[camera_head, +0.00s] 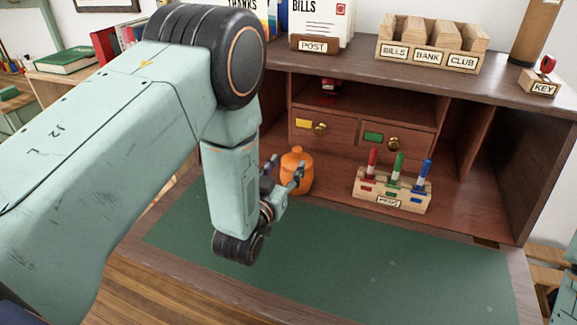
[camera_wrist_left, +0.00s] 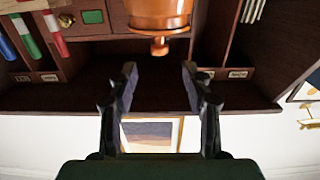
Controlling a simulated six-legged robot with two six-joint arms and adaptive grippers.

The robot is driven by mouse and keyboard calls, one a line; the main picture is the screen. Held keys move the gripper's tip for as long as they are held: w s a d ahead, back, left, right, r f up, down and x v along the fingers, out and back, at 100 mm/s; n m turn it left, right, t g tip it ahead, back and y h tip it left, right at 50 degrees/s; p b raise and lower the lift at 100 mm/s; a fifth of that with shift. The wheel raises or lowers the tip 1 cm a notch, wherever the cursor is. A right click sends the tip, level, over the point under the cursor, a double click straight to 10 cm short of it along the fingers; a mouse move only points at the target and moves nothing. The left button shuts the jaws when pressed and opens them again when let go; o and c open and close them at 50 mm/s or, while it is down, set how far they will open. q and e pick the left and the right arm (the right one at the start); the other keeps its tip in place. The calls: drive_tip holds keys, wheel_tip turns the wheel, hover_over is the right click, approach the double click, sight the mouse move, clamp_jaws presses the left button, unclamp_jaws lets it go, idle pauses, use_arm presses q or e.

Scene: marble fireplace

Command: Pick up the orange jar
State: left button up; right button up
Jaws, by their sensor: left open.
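The orange jar (camera_head: 297,172) stands upright on the desk, in front of the cubbies and under the small drawers. It has a rounded body and a small knob on top. My left gripper (camera_head: 284,171) is open just left of the jar, its fingers pointing toward it and partly covering its side. In the left wrist view the picture is upside down; the jar (camera_wrist_left: 160,14) is at the top, cut off by the edge. The open fingers (camera_wrist_left: 159,72) show below it, with nothing between their tips. My right gripper is not in view.
A wooden pen holder (camera_head: 390,198) with red, green and blue markers stands right of the jar. Drawers (camera_head: 348,138) and a shelf overhang behind it. The green desk mat (camera_head: 350,255) in front is clear. Letter sorters (camera_head: 428,58) stand on the top shelf.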

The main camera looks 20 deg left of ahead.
sight(296, 152)
use_arm(q)
drive_tip(key=shift+w+d+f, duration=0.1)
drive_tip(key=shift+w+f, duration=0.05)
drive_tip(key=shift+w, duration=0.3)
drive_tip(key=shift+w+r, duration=0.25)
drive_tip(key=w, duration=0.5)
drive_tip(key=shift+w+d+f+b, duration=0.1)
drive_tip(key=shift+w+f+b, duration=0.1)
drive_tip(key=shift+f+b, duration=0.15)
drive_tip(key=shift+w+r, duration=0.1)
drive_tip(key=shift+w, duration=0.3)
drive_tip(key=shift+w+r, duration=0.1)
drive_tip(key=shift+r, duration=0.1)
drive_tip(key=shift+w+f, duration=0.15)
drive_tip(key=shift+w, duration=0.15)
drive_tip(key=shift+s, duration=0.2)
drive_tip(key=c, duration=0.6)
drive_tip(key=shift+w, duration=0.1)
drive_tip(key=c, duration=0.4)
clamp_jaws()
